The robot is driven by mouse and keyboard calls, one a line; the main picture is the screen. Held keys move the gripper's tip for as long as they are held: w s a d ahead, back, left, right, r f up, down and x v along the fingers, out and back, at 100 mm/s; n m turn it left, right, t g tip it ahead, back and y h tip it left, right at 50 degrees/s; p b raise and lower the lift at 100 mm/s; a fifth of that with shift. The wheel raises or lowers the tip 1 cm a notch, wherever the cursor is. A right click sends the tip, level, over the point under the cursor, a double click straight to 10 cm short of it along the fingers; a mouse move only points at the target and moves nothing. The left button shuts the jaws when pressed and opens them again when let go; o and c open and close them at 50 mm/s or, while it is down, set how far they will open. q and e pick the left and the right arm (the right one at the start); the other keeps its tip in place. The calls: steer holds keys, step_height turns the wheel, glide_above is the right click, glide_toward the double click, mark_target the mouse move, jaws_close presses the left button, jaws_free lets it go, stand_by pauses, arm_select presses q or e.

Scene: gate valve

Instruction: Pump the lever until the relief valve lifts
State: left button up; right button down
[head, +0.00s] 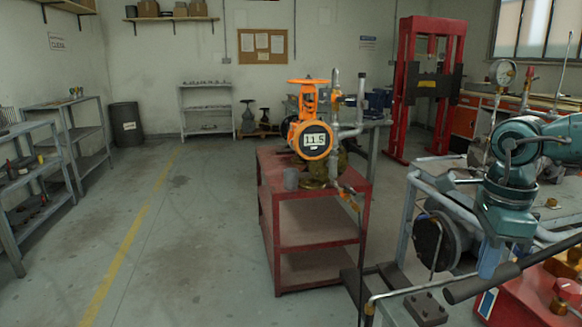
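A long black-gripped lever (483,284) slants across the lower right, its free end toward the left. My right gripper (497,268) points down at the lever from a teal wrist; its fingertips are close to the lever and partly hidden, so I cannot tell whether they hold it. An orange valve (303,95) with a handwheel stands upright on a red cart (318,230). My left gripper is out of view.
A red unit with brass fittings (562,289) sits at the lower right. A grey-framed bench (407,225) stands beside the red cart, and a red press frame (398,90) behind. Grey shelves (88,125) line the left. The floor left of the cart is clear.

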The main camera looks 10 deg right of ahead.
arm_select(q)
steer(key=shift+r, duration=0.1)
arm_select(e)
steer(key=shift+r, duration=0.1)
steer(key=shift+r+p, duration=0.3)
arm_select(q)
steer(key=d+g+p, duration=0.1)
steer(key=p, duration=0.3)
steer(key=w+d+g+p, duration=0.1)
steer(key=p, duration=0.4)
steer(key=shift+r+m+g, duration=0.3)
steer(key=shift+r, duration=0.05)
arm_select(e)
step_height(320, 180, up, 12)
